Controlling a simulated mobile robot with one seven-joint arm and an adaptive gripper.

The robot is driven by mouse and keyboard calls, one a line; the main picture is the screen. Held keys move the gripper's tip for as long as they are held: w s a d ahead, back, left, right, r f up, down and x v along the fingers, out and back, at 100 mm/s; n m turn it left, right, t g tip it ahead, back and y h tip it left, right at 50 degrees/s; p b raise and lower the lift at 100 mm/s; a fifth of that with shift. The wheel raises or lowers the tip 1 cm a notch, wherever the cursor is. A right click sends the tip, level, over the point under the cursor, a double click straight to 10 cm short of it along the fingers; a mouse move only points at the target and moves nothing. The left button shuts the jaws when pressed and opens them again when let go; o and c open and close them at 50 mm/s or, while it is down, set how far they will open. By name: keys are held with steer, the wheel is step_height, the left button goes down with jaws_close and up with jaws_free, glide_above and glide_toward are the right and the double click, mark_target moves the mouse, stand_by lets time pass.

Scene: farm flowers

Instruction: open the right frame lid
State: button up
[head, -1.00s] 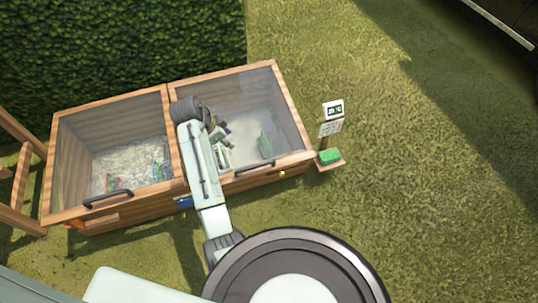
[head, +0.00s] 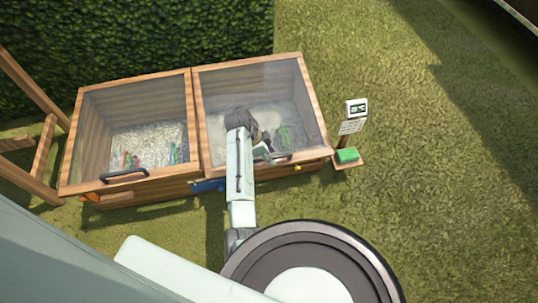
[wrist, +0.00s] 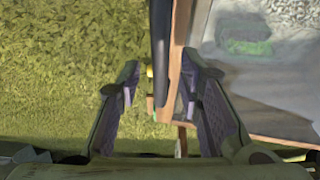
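The right frame lid (head: 313,100) is a wooden frame with a clear pane, and it lies closed on the right box. Its dark bar handle (head: 292,157) is at the front edge. My gripper (head: 265,152) is over the front of this lid, close to the handle, and partly hidden by my arm in the head view. In the wrist view my gripper (wrist: 161,66) is open, with one finger on each side of the handle (wrist: 160,45). The handle lines up with the gap; I cannot tell whether either finger touches it. The lid's wooden edge (wrist: 181,50) runs beside it.
The left frame lid (head: 72,150) is closed, with its own handle (head: 124,174). A small sign with a display (head: 356,107) and a green block (head: 347,155) stand just right of the box. A hedge (head: 130,35) is behind. Grass in front and right is open.

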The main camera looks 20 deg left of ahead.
jaws_close()
stand_by(0.5)
stand_by(0.4)
